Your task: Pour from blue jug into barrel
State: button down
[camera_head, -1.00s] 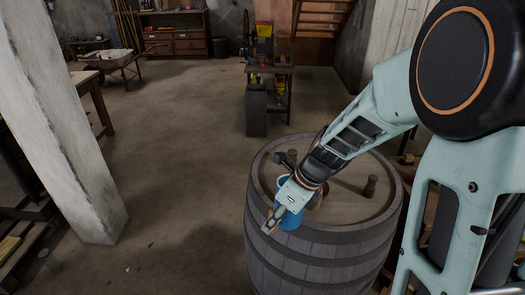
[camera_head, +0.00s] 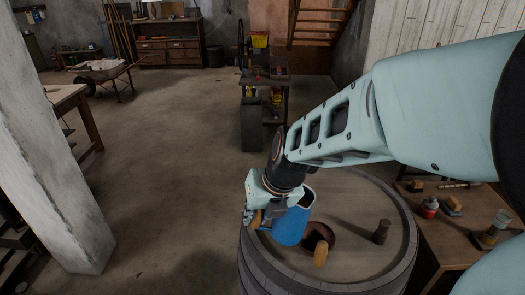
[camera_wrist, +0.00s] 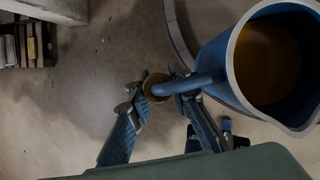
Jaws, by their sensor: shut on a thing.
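The blue jug (camera_head: 290,227) is held above the barrel top, near its left rim. My gripper (camera_head: 256,214) is shut on the jug's handle, to the left of the jug body. In the wrist view, the jug (camera_wrist: 230,58) shows its open mouth with a brownish content inside, and the gripper fingers (camera_wrist: 165,98) are around the blue handle. The wooden barrel (camera_head: 352,205) stands upright below. A dark round opening or bowl (camera_head: 316,232) shows on its top, just right of the jug and partly hidden by it.
A tan, cork-like piece (camera_head: 320,256) is beside the dark round. A small dark cylinder (camera_head: 381,231) stands on the barrel top at right. A workbench (camera_head: 452,230) with small items is right of the barrel. Open floor (camera_head: 170,170) lies to the left.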

jog(key=shift+w+r, duration=0.15)
jog(key=shift+a+f+m+y, duration=0.1)
jog(key=shift+f+m+y, duration=0.3)
jog(key=shift+f+y, duration=0.6)
jog(key=shift+f+g+y, duration=0.25)
jog(key=shift+g+y, duration=0.05)
jog(key=shift+y, duration=0.4)
jog(key=shift+f+y+b, duration=0.45)
jog(key=shift+y+b, duration=0.05)
jog(key=shift+b, duration=0.55)
jog(key=shift+r+p, duration=0.3)
jog(key=shift+f, duration=0.25)
jog(key=shift+d+r+m+y+p, duration=0.25)
jog(key=shift+r+m+y+p, duration=0.15)
jog(key=shift+r+y+p, duration=0.4)
dwell(0.8)
jog(key=shift+w+d+r+g+y, duration=0.15)
jog(key=shift+d+r+y, duration=0.1)
jog(key=shift+r, duration=0.3)
jog(key=shift+s+d+r+g+y, duration=0.15)
jog(key=shift+r+y, duration=0.1)
jog(key=shift+r, duration=0.3)
dwell(1.9)
